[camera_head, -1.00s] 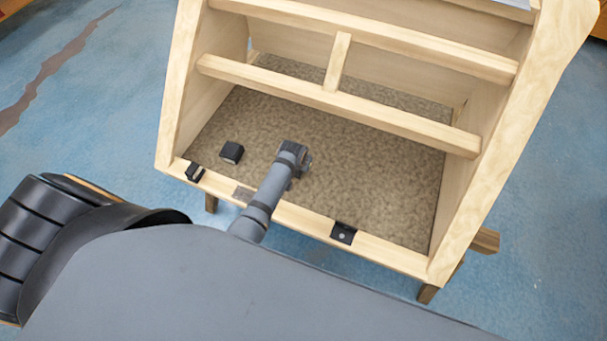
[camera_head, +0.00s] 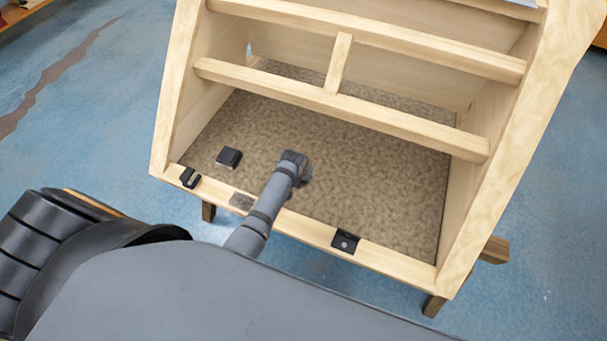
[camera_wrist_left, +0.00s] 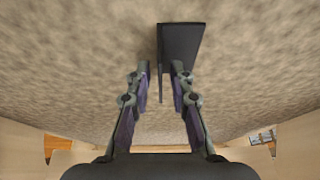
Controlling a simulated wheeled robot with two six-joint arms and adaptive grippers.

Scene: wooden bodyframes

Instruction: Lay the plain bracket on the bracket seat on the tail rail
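The tail rail (camera_head: 300,226) is the pale front beam of the wooden frame. A grey flat patch (camera_head: 241,201) lies on it left of the middle; I cannot tell if it is the bracket seat. My left arm reaches over the rail, and its wrist hides the gripper in the head view. In the left wrist view, my left gripper (camera_wrist_left: 160,75) has its fingers apart. A dark bracket (camera_wrist_left: 187,38) is at the fingertips, its thin flange between them with gaps showing on both sides. I cannot tell if this bracket is the plain one. My right gripper is out of view.
A black bracket (camera_head: 189,178) sits at the rail's left end, and another with a round spot (camera_head: 345,242) sits right of the middle. A black block (camera_head: 229,158) lies on the carpeted floor (camera_head: 380,180). A crossbar (camera_head: 400,122) spans above the carpet.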

